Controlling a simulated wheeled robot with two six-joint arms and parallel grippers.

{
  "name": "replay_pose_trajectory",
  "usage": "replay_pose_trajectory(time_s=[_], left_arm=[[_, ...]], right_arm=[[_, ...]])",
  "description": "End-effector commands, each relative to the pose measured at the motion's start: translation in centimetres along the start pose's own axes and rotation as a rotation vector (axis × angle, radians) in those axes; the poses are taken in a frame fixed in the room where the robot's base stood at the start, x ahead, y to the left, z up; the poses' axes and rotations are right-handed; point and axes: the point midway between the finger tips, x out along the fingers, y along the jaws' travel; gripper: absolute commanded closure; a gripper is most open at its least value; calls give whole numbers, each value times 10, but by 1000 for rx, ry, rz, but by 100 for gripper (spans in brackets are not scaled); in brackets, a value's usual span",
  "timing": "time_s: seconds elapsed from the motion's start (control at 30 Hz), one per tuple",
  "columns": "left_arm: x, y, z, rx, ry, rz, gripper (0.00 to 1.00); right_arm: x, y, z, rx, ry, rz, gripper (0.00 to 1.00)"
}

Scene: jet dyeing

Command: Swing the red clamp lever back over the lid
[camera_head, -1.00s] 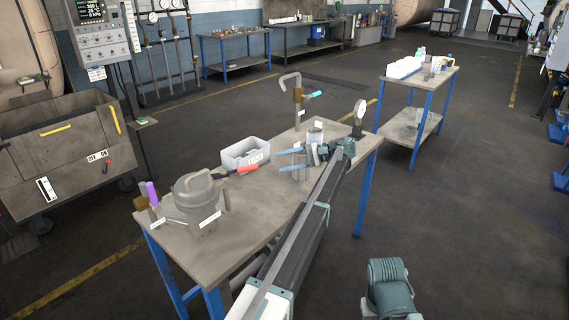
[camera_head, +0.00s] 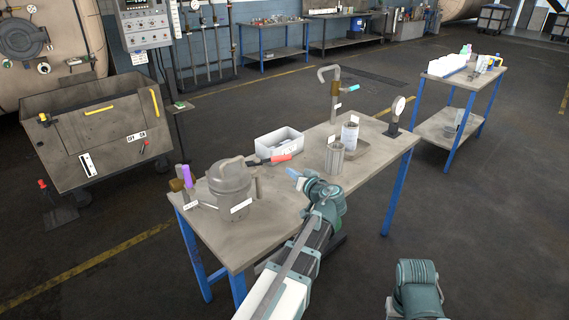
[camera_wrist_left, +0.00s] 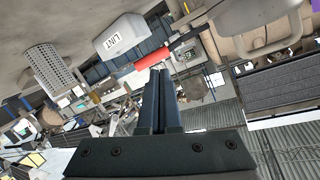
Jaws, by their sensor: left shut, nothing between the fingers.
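The grey lidded pot (camera_head: 229,190) stands on the near left part of the table, its lid (camera_head: 228,167) on top. The red clamp lever (camera_head: 281,158) points out to the right of the pot, away from the lid, near the white bin. It also shows red in the left wrist view (camera_wrist_left: 153,58). My left gripper (camera_head: 291,173) is shut and empty, just in front of the lever's red end in the head view. In the wrist view its closed fingers (camera_wrist_left: 161,75) point at the red grip; contact cannot be told. My right gripper is out of view.
A white bin (camera_head: 280,146) stands behind the lever. A mesh basket (camera_head: 334,159), a white canister (camera_head: 349,137) and a dial gauge (camera_head: 395,115) stand further right. A purple-topped item (camera_head: 187,176) is left of the pot. The table's front right is bare.

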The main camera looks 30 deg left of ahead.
Motion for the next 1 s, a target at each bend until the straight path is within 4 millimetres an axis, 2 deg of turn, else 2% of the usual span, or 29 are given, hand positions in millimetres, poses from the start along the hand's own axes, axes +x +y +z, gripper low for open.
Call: replay_pose_trajectory(time_s=[0.03,0.2,0.47,0.67,1.0], left_arm=[[-18,-14,8,-88,27,50,100],[-41,-18,10,-296,77,178,100],[-45,-15,9,-359,87,219,100],[-24,-10,6,-358,86,215,100],[44,4,-2,-356,86,214,100]], right_arm=[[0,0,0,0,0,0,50],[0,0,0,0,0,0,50],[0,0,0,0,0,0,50],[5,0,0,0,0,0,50],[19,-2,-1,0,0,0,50]])
